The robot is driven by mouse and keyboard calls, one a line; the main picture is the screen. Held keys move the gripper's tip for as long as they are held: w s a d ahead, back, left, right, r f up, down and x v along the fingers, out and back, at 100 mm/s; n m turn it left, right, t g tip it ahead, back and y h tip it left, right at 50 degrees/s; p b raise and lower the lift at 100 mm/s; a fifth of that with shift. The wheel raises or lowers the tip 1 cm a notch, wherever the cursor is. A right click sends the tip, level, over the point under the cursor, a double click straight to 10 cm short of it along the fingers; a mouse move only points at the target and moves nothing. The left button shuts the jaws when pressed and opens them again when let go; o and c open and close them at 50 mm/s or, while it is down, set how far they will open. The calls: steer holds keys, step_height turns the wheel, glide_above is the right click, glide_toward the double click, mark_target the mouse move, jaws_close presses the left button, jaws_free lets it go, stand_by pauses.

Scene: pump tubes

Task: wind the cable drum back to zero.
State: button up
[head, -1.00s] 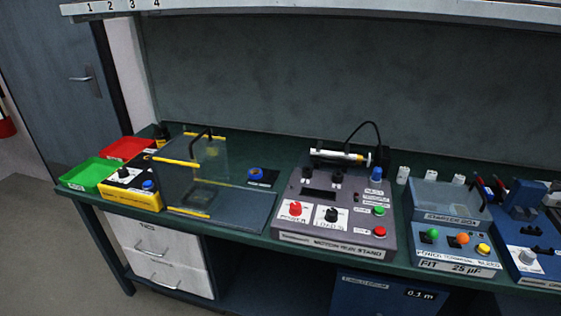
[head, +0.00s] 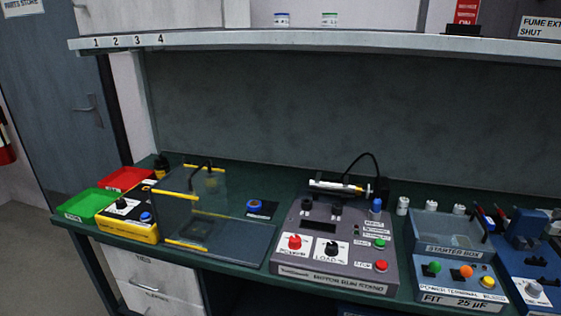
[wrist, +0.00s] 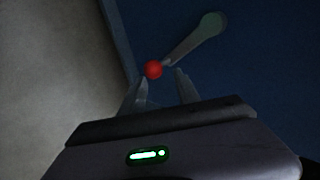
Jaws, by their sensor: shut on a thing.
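In the wrist view, my gripper (wrist: 160,77) has its two fingers on either side of a red ball knob (wrist: 153,70) and is shut on it. The knob sits at the end of a grey crank arm (wrist: 187,46), which runs up and right to a round grey-green hub (wrist: 212,22). The crank is on a dark blue face (wrist: 260,70), apparently the cable drum's housing. My gripper does not show in the head view. The drum's readout is out of frame there now, so its present value cannot be read.
In the head view the green bench holds a motor run stand (head: 335,245), a starter box (head: 445,232), a clear guard (head: 195,205), and green (head: 88,204) and red (head: 125,179) trays. White drawers (head: 160,275) stand beneath. Pale floor (wrist: 50,60) shows left of the blue face.

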steer(key=shift+w+d+r, duration=0.2)
steer(key=shift+d+r, duration=0.2)
steer(key=shift+r, duration=0.05)
steer(key=shift+c, duration=0.2)
steer(key=shift+d, duration=0.1)
steer(key=shift+s+d+r, duration=0.1)
steer(key=shift+d+r, duration=0.05)
steer(key=shift+r, duration=0.15)
steer(key=shift+s+d+r, duration=0.15)
steer(key=shift+d+r, duration=0.05)
steer(key=shift+r, duration=0.05)
jaws_close()
steer(key=shift+a+f, duration=0.1)
steer(key=shift+f, duration=0.05)
steer(key=o, duration=1.1)
jaws_free()
steer(key=shift+s+f, duration=0.1)
steer(key=shift+s, duration=0.1)
